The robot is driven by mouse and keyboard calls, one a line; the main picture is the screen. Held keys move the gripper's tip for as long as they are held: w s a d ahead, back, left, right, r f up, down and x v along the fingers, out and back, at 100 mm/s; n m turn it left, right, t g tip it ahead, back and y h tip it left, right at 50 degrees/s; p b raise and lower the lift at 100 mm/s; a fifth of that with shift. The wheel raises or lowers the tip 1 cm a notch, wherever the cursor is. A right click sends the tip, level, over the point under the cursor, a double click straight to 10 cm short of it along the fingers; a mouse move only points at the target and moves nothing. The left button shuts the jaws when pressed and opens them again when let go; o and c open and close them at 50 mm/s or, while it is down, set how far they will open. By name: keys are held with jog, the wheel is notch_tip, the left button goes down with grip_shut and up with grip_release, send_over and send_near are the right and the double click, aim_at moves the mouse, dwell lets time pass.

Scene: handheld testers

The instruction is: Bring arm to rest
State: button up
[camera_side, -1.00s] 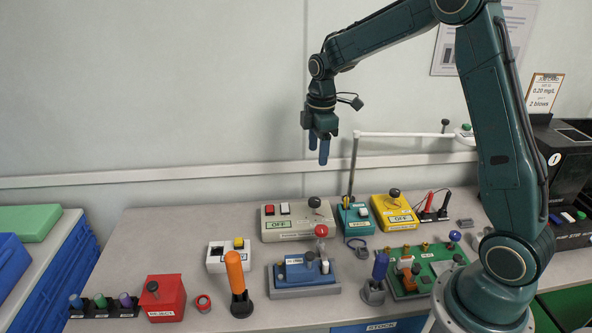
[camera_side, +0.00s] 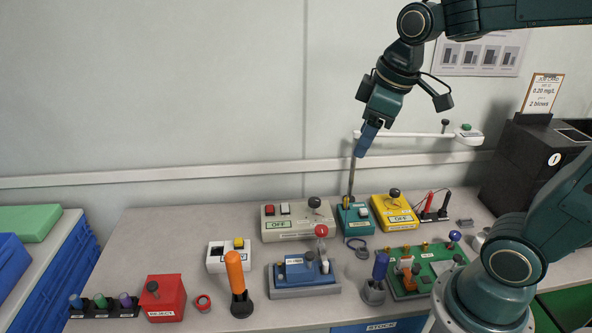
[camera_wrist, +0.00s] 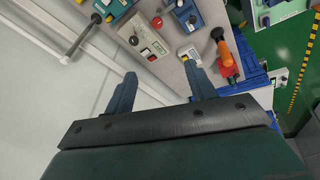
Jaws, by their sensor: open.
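My gripper (camera_side: 366,140) hangs in the air above the back of the bench, fingers pointing down and a little left, in front of the thin upright post of the white swing arm (camera_side: 420,134). In the wrist view my gripper (camera_wrist: 160,90) shows two blue fingers spread apart with nothing between them. Past the fingertips lie the bench top and the wall. In the side view the two fingers overlap, so the gap between them is hidden there.
Below are a grey OFF box (camera_side: 297,222), a teal box (camera_side: 354,221), a yellow box (camera_side: 394,212) and a blue tester (camera_side: 303,274). An orange-handled tool (camera_side: 236,275) stands upright in front. A red reject box (camera_side: 164,298) is at left. A black machine (camera_side: 545,165) stands right.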

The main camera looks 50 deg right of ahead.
jog(key=s+a+m+t, duration=0.1)
jog(key=s+m, duration=0.3)
jog(key=s, duration=0.6)
jog(key=shift+s+a+f+t, duration=0.25)
jog(key=shift+a+f+t, duration=0.15)
jog(key=shift+a, duration=0.4)
